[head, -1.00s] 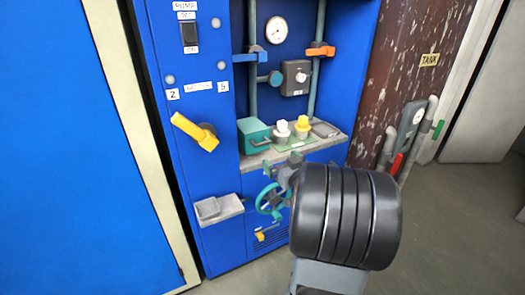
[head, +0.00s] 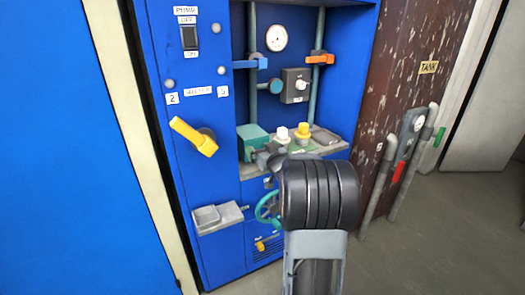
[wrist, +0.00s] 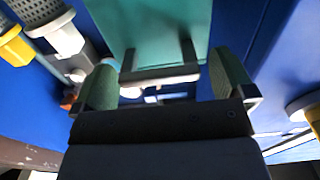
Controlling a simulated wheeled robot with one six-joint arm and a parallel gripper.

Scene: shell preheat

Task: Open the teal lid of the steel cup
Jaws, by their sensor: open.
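The teal lid (head: 253,138) looks like a teal block at the left end of the shelf. In the wrist view its teal face (wrist: 160,25) fills the top middle, with a dark bar handle (wrist: 160,74) across its near edge. My gripper (head: 265,158) is at the front of the teal block in the head view, partly hidden by my arm. In the wrist view my gripper (wrist: 166,84) is open, one finger on each side of the handle, with gaps on both sides. I cannot tell the steel cup under the lid.
A white-topped cup (head: 282,133) and a yellow-topped cup (head: 303,130) stand right of the teal block on the shelf (head: 330,148). A teal handwheel (head: 266,208) is below. A yellow lever (head: 194,137) sticks out at the left. Pipes with blue and orange handles rise behind.

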